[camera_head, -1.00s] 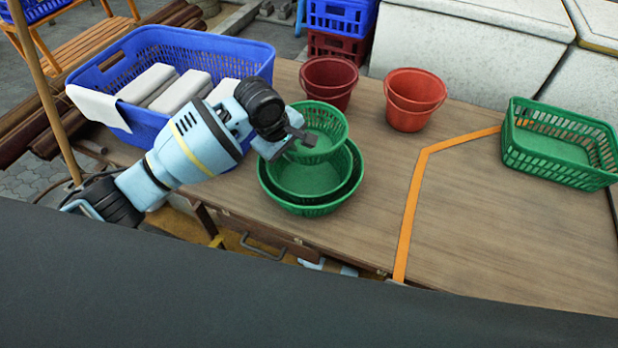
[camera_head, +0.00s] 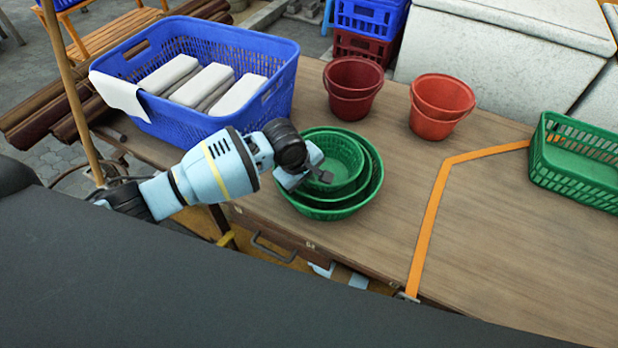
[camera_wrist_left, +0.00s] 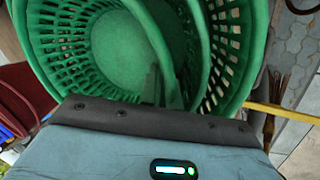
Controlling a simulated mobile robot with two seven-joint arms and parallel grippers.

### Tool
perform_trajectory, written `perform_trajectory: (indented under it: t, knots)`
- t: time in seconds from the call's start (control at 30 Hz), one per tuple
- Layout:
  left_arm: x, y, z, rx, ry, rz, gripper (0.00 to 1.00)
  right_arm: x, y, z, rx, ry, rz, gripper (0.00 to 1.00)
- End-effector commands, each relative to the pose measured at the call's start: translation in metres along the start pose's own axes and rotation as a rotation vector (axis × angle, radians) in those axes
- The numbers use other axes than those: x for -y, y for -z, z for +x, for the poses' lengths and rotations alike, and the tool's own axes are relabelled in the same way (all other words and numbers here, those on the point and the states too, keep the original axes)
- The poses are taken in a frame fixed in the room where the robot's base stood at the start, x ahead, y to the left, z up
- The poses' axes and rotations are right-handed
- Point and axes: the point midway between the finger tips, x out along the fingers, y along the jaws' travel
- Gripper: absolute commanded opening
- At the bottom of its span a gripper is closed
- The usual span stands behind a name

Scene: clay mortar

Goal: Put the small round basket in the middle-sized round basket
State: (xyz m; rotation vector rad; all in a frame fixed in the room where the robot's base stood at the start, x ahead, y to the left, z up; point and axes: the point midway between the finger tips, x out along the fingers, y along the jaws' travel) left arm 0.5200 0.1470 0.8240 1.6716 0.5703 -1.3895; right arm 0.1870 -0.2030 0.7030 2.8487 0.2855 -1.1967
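The small round green basket (camera_head: 342,150) sits inside the middle-sized round green basket (camera_head: 371,175), within the green stack on the table. A larger green basket (camera_head: 330,213) is around them at the bottom. My left gripper (camera_head: 321,168) is at the small basket's near-left rim and appears shut on it. In the left wrist view, the rim of the small basket (camera_wrist_left: 115,55) runs down to a dark finger (camera_wrist_left: 157,85); the other finger is mostly hidden. My right gripper is not in view.
A blue crate (camera_head: 200,120) with white blocks stands behind my left arm. Dark red (camera_head: 351,90) and lighter red (camera_head: 440,105) buckets stand behind the baskets. A green rectangular basket (camera_head: 580,165) is far right. An orange strip (camera_head: 428,225) crosses otherwise clear tabletop.

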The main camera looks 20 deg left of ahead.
Motion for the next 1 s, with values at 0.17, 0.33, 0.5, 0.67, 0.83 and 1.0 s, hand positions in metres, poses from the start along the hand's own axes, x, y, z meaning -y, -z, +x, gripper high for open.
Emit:
perform_trajectory:
  t: [0.17, 0.33, 0.5, 0.67, 0.83, 1.0]
  knots:
    - [-0.001, 0.001, 0.0, -0.002, -0.004, 0.0, 0.0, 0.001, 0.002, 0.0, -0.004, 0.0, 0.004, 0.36]
    - [-0.001, 0.0, 0.001, -0.001, -0.003, 0.0, 0.0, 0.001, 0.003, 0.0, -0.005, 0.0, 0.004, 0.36]
    - [0.001, 0.0, 0.005, -0.001, -0.004, 0.0, 0.0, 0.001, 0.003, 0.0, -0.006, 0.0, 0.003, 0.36]
    - [0.002, 0.0, 0.009, 0.0, -0.003, 0.0, 0.0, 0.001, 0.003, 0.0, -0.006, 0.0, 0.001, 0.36]
    - [0.003, 0.0, 0.011, -0.001, -0.003, 0.0, 0.0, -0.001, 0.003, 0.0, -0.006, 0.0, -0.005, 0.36]
    - [0.003, 0.0, 0.011, -0.001, -0.003, 0.0, 0.13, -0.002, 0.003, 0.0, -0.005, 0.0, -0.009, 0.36]
